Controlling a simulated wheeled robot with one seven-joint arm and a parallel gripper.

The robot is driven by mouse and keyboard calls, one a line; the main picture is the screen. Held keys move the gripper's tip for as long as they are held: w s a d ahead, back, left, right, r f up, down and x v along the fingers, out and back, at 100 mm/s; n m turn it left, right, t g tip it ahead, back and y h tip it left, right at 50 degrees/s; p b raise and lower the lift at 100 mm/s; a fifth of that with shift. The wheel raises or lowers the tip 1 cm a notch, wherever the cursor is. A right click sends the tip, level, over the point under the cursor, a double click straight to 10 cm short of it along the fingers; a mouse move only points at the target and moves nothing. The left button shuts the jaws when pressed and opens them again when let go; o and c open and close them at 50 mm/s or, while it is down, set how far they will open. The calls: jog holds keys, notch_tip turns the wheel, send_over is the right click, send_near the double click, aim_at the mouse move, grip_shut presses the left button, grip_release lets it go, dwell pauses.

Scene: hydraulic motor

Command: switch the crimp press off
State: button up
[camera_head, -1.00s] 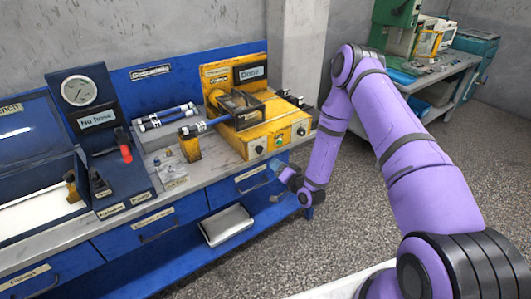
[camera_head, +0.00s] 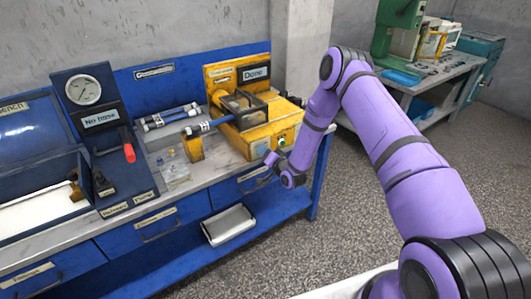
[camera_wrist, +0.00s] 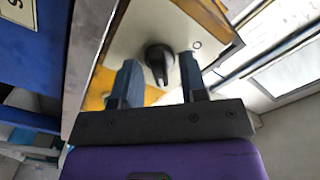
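The crimp press (camera_head: 257,140) is a yellow machine on the right part of the blue bench, with a sign reading "Done" (camera_head: 255,73). I cannot tell whether the fingers touch the knob.
A grey tray (camera_head: 229,225) sits on the lower shelf. A green machine (camera_head: 397,30) stands at the back right.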

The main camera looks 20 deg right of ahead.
jog(key=c, duration=0.6)
jog(key=shift+n, duration=0.4)
jog(key=shift+s+a+n, duration=0.1)
jog(key=shift+a+n, duration=0.05)
jog(key=shift+n, duration=4.1)
jog(key=shift+a+n, duration=0.1)
jog(key=shift+n, duration=4.15)
